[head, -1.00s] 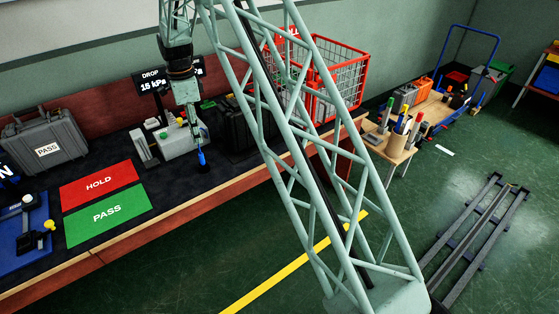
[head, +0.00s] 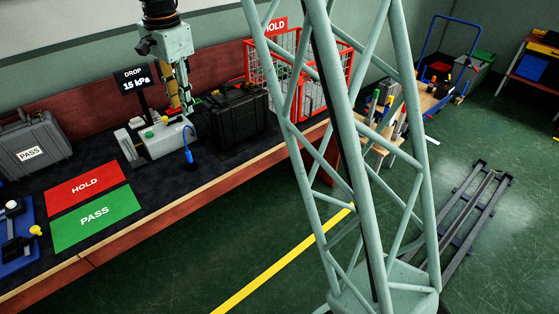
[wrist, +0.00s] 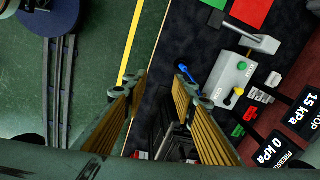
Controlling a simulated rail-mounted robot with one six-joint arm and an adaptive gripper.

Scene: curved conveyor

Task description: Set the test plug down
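A slim blue piece with a dark round foot, which looks like the test plug (head: 188,153), stands on the dark bench mat in front of the grey tester (head: 160,140). In the wrist view the blue piece (wrist: 185,72) shows just beyond the right fingertip, apart from the space between the fingers. The plug's lower end is too small to make out.
A black case (head: 238,118) stands right of the tester, with a red wire basket (head: 335,85) beyond. A pressure display (head: 134,80) stands behind. The red HOLD mat (head: 88,187) and green PASS mat (head: 96,216) lie clear at left. A grey case (head: 32,145) is behind them.

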